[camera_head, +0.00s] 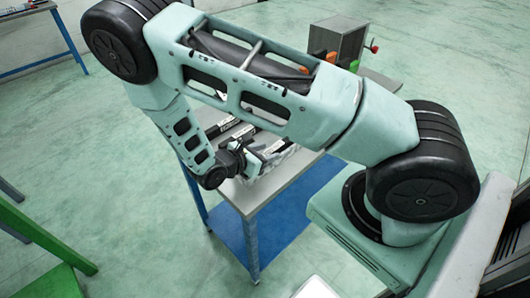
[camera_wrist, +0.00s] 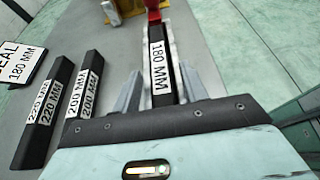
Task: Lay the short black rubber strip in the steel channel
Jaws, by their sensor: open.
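In the wrist view, the short black strip labelled 180 MM (camera_wrist: 158,62) lies lengthwise between the pale walls of the steel channel (camera_wrist: 190,40). I cannot tell whether it is pressed fully down. My gripper (camera_wrist: 160,92) is open, with one grey finger on each side of the strip's near end. The strip's near end is partly hidden by the gripper's dark front edge. In the head view, my gripper (camera_head: 240,162) is low over the table, and the channel is hard to make out there.
Black strips labelled 200 MM (camera_wrist: 85,85) and 220 MM (camera_wrist: 45,115) lie on the table to the left. A card reading 180 MM (camera_wrist: 18,62) is beyond them. A grey box (camera_head: 340,40) stands at the back.

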